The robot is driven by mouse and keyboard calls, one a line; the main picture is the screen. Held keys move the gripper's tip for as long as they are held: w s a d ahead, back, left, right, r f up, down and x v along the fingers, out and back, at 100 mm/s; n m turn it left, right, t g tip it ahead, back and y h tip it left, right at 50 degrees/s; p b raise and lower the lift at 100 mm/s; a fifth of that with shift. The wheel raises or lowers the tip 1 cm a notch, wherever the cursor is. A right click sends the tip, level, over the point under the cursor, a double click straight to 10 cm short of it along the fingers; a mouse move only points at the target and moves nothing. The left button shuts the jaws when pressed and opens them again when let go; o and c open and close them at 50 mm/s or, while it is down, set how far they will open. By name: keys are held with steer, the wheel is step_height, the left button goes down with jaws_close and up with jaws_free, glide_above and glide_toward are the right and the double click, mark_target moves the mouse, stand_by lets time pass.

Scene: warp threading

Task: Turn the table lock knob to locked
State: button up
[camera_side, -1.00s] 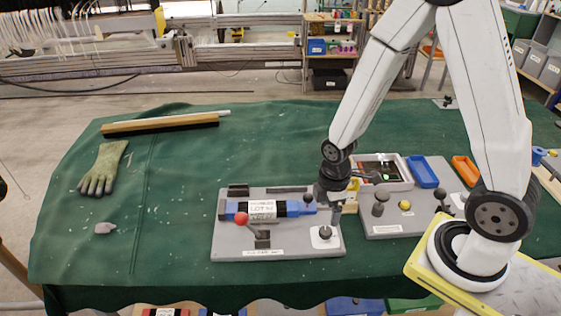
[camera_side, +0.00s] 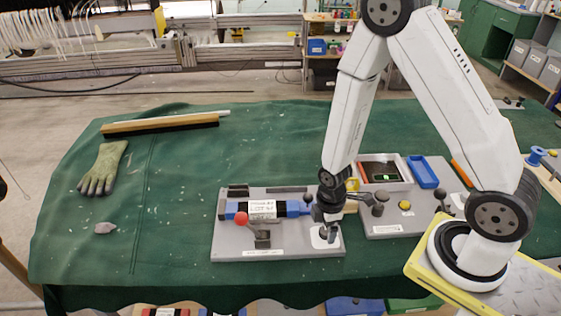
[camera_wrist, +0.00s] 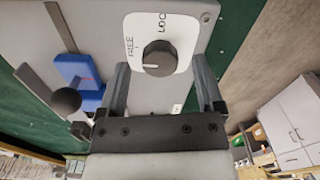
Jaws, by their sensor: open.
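The table lock knob (camera_wrist: 159,58) is a dark round knob on a white plate (camera_wrist: 185,27) marked FREE and, partly cut off, LOCK. Its white mark points toward the FREE side. In the side view the white plate (camera_side: 318,241) sits at the front right corner of the grey board, with the knob partly hidden under my gripper (camera_side: 327,222). In the wrist view my gripper (camera_wrist: 161,72) is open, one finger on each side of the knob, with gaps between them and the knob.
The grey board (camera_side: 230,245) also carries a blue clamped piece with a white label (camera_side: 262,208) and a red ball-ended lever (camera_side: 241,218). A second grey board (camera_side: 385,231) with a yellow button stands close on the right.

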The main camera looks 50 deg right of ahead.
steer(key=shift+f, duration=0.4)
jaws_close()
